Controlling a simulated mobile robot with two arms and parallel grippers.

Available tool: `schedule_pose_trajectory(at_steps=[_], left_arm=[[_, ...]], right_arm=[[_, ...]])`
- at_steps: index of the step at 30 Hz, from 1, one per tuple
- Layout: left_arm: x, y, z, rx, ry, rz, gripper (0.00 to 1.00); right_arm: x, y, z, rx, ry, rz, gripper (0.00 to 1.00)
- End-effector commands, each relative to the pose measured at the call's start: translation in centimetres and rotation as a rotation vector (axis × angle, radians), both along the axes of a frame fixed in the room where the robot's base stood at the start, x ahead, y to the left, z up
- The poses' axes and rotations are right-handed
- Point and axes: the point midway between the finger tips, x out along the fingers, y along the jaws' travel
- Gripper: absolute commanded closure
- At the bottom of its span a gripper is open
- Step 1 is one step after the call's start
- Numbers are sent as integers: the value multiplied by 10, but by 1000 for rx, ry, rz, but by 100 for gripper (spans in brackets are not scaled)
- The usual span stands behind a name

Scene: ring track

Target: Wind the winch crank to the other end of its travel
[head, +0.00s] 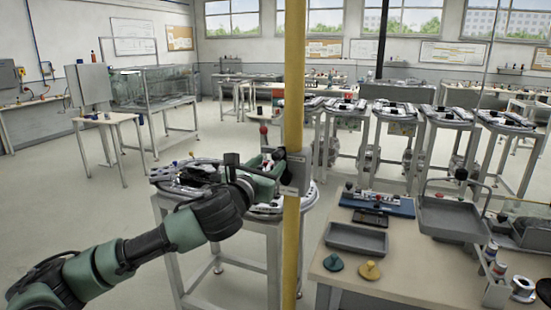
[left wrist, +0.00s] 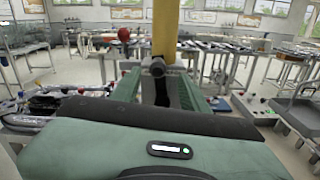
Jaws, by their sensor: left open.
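A yellow post (head: 292,80) stands in front of me, with a grey winch housing (head: 298,172) fixed to it. The post also shows in the left wrist view (left wrist: 166,28). A red ball knob (head: 264,130) on a thin stem stands just left of the post, and shows again in the left wrist view (left wrist: 124,34). My left gripper (head: 272,160) is open at the winch. In the left wrist view, a dark round-ended part (left wrist: 157,67) appears between its green fingers, in front of the post. I cannot tell whether the fingers touch it. The crank arm is mostly hidden. My right gripper is out of view.
A round ring-track table (head: 262,208) stands behind my left gripper and the post. A workbench (head: 400,275) at the right carries a grey tray (head: 357,238), a yellow cone (head: 369,270) and a green cone (head: 333,263).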

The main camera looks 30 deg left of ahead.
Motion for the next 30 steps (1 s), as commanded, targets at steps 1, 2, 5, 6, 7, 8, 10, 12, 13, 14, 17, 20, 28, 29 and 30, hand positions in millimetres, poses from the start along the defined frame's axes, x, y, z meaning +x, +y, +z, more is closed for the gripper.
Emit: schedule_pose_trajectory(at_steps=[1, 2, 5, 6, 7, 8, 10, 12, 13, 14, 17, 20, 28, 29, 30], left_arm=[[4, 2, 1, 5, 2, 2, 55], [7, 2, 2, 4, 3, 2, 55], [22, 5, 3, 0, 2, 1, 55], [29, 7, 3, 0, 2, 2, 55], [33, 8, 3, -1, 0, 2, 55], [38, 10, 3, -2, 0, 2, 55], [49, 11, 3, -1, 1, 0, 55], [58, 14, 3, 0, 0, 2, 55], [62, 15, 3, -1, 0, 1, 55], [64, 16, 2, 0, 0, 1, 55], [71, 17, 2, 1, 0, 0, 55], [73, 17, 1, 2, 0, -1, 55], [73, 17, 1, 2, 0, 0, 75], [73, 17, 1, 2, 0, 0, 83], [73, 17, 1, 2, 0, 0, 94]], right_arm=[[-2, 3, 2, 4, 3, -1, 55], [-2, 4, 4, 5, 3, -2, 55], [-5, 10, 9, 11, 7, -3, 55], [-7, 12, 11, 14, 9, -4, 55], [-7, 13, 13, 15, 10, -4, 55], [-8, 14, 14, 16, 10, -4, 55], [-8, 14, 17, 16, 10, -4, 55], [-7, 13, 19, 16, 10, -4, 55], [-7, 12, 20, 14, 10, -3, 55], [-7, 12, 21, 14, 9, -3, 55], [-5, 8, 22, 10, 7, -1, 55], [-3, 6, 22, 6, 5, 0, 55], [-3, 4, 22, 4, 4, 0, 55], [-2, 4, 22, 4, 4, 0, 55], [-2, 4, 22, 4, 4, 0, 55]])
